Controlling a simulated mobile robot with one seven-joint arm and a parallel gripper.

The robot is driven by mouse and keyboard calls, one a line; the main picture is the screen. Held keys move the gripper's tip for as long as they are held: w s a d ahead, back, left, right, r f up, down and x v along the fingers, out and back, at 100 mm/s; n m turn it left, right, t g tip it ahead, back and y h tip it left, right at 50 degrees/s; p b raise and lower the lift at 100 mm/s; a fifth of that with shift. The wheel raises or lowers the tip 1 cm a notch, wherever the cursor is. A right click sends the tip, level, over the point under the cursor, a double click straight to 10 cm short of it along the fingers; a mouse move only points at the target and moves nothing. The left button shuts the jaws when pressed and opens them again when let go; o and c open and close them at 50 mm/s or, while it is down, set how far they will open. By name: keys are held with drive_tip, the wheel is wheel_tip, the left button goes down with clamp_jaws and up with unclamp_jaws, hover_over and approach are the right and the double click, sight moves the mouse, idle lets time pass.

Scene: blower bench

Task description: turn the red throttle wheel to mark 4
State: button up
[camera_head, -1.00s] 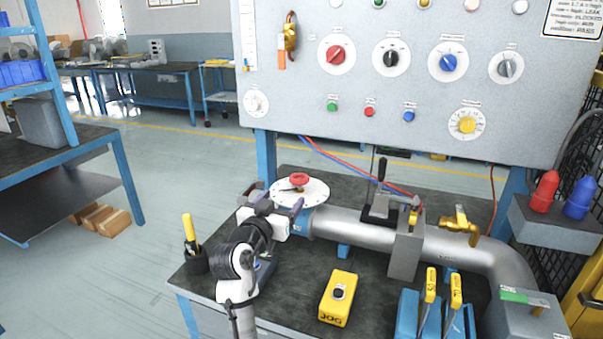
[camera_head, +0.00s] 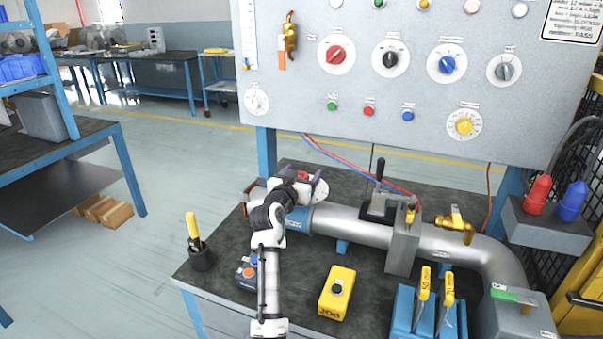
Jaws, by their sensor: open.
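The red throttle wheel (camera_head: 302,176) sits on a round white dial plate (camera_head: 321,191) at the left end of the grey pipe on the bench. My gripper (camera_head: 301,178) is over the wheel, with its fingers spread around or just above it. I cannot tell whether they touch it. My gripper and wrist hide most of the wheel and much of the dial, so the marks and the pointer cannot be read.
A grey pipe (camera_head: 350,226) with a black lever and a brass valve (camera_head: 455,222) runs right from the dial. A yellow JOG box (camera_head: 337,293), a black cup with a yellow-handled tool (camera_head: 201,258) and blue holders (camera_head: 405,312) stand along the front. A grey panel (camera_head: 290,118) rises behind.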

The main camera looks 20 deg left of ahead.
drive_tip(key=c, duration=1)
drive_tip(key=m+h+b, duration=0.1)
drive_tip(key=b, duration=0.3)
drive_tip(key=shift+f+h, duration=0.3)
drive_tip(key=shift+f, duration=0.05)
drive_tip(key=m+h+b, duration=0.1)
drive_tip(key=h+b, duration=0.1)
drive_tip(key=b, duration=0.1)
drive_tip(key=shift+d+r+g, duration=0.1)
drive_tip(key=shift+d+g, duration=0.05)
drive_tip(key=shift+g, duration=0.15)
drive_tip(key=shift+d+r+m+h+b, duration=0.1)
drive_tip(key=shift+r+m+h+b, duration=0.1)
drive_tip(key=shift+m+h+b, duration=0.5)
drive_tip(key=shift+r, duration=0.1)
drive_tip(key=o, duration=1)
